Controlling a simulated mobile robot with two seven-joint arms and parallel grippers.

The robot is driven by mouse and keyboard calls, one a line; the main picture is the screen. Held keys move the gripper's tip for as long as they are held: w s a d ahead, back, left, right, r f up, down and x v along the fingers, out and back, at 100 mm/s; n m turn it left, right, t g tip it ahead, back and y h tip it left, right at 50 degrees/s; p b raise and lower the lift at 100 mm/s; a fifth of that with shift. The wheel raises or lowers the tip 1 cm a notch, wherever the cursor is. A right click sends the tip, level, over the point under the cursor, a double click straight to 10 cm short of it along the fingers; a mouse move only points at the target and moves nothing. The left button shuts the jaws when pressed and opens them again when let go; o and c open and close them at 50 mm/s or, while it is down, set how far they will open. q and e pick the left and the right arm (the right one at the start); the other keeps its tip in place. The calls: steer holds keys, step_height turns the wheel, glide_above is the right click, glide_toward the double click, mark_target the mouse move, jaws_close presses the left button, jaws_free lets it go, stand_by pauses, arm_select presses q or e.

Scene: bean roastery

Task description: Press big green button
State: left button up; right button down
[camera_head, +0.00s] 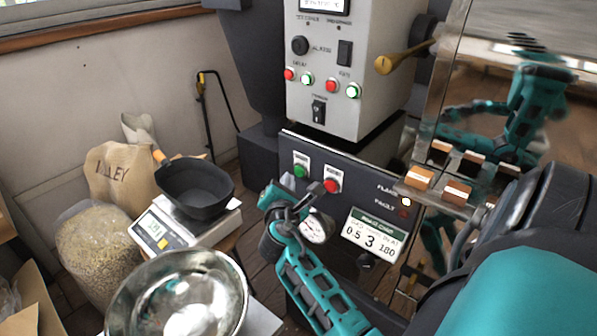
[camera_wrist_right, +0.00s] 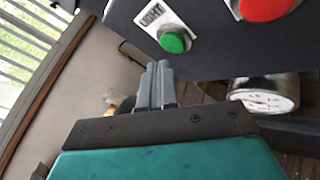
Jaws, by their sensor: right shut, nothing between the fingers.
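The big green button (camera_head: 300,171) is on the dark lower panel of the roaster, under a small white label. It also shows in the right wrist view (camera_wrist_right: 173,43), with a label that seems to read LIGHT. My right gripper (camera_head: 310,193) is in front of this panel, just below the green button in the head view. Its fingers (camera_wrist_right: 158,70) are shut and empty. In the wrist view their tips are below and slightly left of the green button, with a gap in the picture. My left gripper is not in view.
A big red button (camera_head: 331,186) is right of the green one. Small red and green buttons (camera_head: 307,79) are on the upper panel. A gauge (camera_head: 317,227) and a number card (camera_head: 372,239) are close by. A scale (camera_head: 160,235) and steel bowl (camera_head: 180,290) stand left.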

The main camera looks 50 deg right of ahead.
steer(key=a, duration=0.4)
steer(key=shift+s+a, duration=0.25)
steer(key=shift+a, duration=0.1)
